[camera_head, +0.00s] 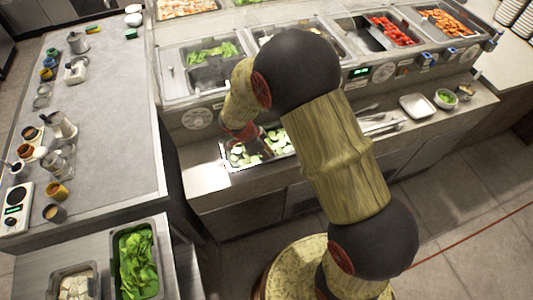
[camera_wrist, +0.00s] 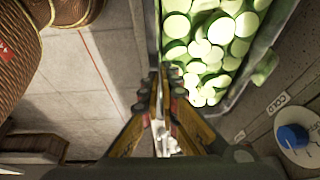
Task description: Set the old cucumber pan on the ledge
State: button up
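The cucumber pan (camera_head: 226,161) is a metal pan of pale green cucumber slices, at the front ledge (camera_head: 203,172) of the counter in the head view. I cannot tell whether its base touches the ledge. My gripper (camera_head: 250,141) is at the pan, partly hidden by my arm. In the wrist view my gripper (camera_wrist: 165,98) has its fingers close together on the rim of the pan (camera_wrist: 157,35), with the slices to the right of them. My arm hides part of the pan's surroundings in the head view.
Behind are wells with lettuce (camera_head: 212,51), red peppers (camera_head: 391,31) and carrots (camera_head: 443,21). A white dish (camera_head: 418,106), a green bowl (camera_head: 445,98) and tongs (camera_head: 384,126) lie right on the ledge. A blue knob (camera_wrist: 293,136) is on the counter front. Leafy greens (camera_head: 137,262) are lower left.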

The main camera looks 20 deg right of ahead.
jog(key=shift+o, duration=1.2)
jog(key=o, duration=0.3)
jog(key=shift+o, duration=0.2)
jog(key=shift+s+f, duration=0.1)
jog(key=v, duration=1.2)
